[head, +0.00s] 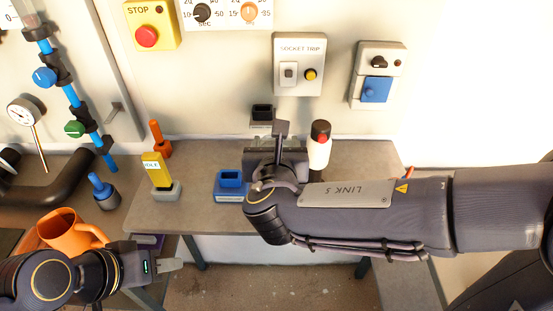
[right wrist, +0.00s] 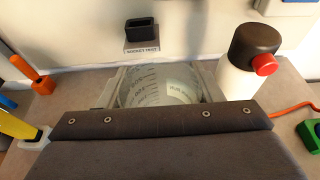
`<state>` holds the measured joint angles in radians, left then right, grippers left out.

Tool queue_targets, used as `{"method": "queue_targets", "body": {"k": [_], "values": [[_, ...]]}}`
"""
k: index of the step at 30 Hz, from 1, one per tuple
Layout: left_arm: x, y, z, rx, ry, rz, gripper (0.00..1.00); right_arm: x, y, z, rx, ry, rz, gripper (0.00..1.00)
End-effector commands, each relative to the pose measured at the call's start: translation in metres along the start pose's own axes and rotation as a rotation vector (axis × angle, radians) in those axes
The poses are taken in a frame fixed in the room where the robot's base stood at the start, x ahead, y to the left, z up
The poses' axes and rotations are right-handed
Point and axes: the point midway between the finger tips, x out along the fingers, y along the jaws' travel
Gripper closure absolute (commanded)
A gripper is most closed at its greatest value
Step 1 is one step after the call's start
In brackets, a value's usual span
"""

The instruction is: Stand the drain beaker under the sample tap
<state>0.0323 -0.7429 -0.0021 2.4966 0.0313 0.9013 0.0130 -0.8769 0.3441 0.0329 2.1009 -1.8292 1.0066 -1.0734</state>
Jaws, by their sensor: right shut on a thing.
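The drain beaker (right wrist: 165,85) is clear with printed graduation marks. In the right wrist view it sits between the two fingers of my right gripper (right wrist: 160,92), which is shut on it. In the head view my right gripper (head: 278,150) is over the back of the bench, and my own wrist hides the beaker. A blue pipe (head: 74,96) with a blue knob (head: 44,77) and a green knob (head: 74,129) runs down at the left; I cannot tell which part is the sample tap. My left gripper (head: 168,265) is at the lower left, beside an orange jug (head: 72,233); its finger opening is unclear.
On the bench (head: 205,155) stand a yellow IDLE tag (head: 157,170) in a grey base, an orange-handled thing (head: 160,142), a blue holder (head: 230,184) and a white bottle (head: 318,152) close right of my right gripper. A blue-topped dark thing (head: 105,194) stands below the pipe.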

Motion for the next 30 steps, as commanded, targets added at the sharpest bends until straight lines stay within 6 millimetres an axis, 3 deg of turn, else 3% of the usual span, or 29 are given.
{"method": "queue_targets", "body": {"k": [1,6,15,21,30], "values": [[0.003,-0.001,0.001,0.0,0.0,0.0,0.64,0.013,0.0,-0.011,-0.005,0.005,-0.003,0.67],[0.005,-0.002,0.003,0.0,0.0,0.0,0.64,0.042,0.0,-0.029,-0.002,0.003,-0.001,0.67],[0.007,-0.003,0.004,0.0,0.0,0.0,0.64,0.067,0.0,-0.047,-0.002,0.003,-0.002,0.67],[0.011,-0.005,0.005,0.0,0.0,0.0,0.64,0.072,0.001,-0.07,-0.001,0.001,0.0,0.67],[0.011,-0.005,0.005,0.0,0.0,0.0,0.64,0.073,0.001,-0.071,0.002,-0.001,0.0,0.67]]}}
